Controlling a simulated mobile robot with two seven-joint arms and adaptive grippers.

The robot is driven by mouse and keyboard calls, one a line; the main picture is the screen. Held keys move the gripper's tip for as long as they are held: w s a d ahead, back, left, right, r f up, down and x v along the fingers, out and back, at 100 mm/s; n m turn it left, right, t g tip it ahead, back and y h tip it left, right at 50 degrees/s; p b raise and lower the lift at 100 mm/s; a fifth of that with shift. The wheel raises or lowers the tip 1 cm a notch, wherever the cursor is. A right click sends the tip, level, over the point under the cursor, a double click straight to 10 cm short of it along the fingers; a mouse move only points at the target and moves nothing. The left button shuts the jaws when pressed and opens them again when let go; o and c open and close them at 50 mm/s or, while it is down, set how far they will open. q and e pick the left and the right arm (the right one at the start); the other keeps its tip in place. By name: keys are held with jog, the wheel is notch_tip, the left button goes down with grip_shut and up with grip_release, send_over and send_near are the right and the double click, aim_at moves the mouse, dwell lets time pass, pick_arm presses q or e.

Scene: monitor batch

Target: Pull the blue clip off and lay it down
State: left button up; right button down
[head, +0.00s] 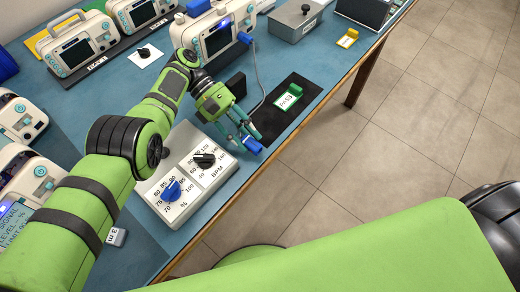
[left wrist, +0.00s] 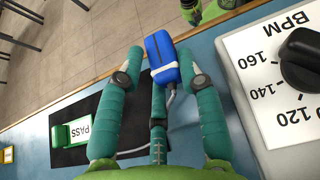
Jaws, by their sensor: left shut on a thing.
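The blue clip (head: 253,146) is held at the fingertips of my left gripper (head: 246,138), near the front edge of the blue table. In the left wrist view the blue clip (left wrist: 168,60) shows a pale band and a grey cable running back from it, between the teal fingers of my left gripper (left wrist: 163,80). The gripper is shut on it. I cannot tell how far above the table it is.
A white box with a blue knob and a black knob (head: 187,175) stands left of the gripper. A black mat (head: 268,121) with a green PASS sign (head: 289,97) lies to its right. A monitor (head: 217,40) with a cable stands behind. Other monitors line the table.

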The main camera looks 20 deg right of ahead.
pick_arm(q)
jog(key=o, duration=1.2)
jog(key=shift+o, duration=0.2)
jog(key=shift+w+a+r, duration=0.1)
jog(key=shift+w+r, duration=0.3)
jog(key=shift+r, duration=0.2)
jog(key=shift+s+r, duration=0.15)
jog(key=shift+r, duration=0.2)
jog(key=r, duration=0.8)
jog(key=shift+s, duration=0.25)
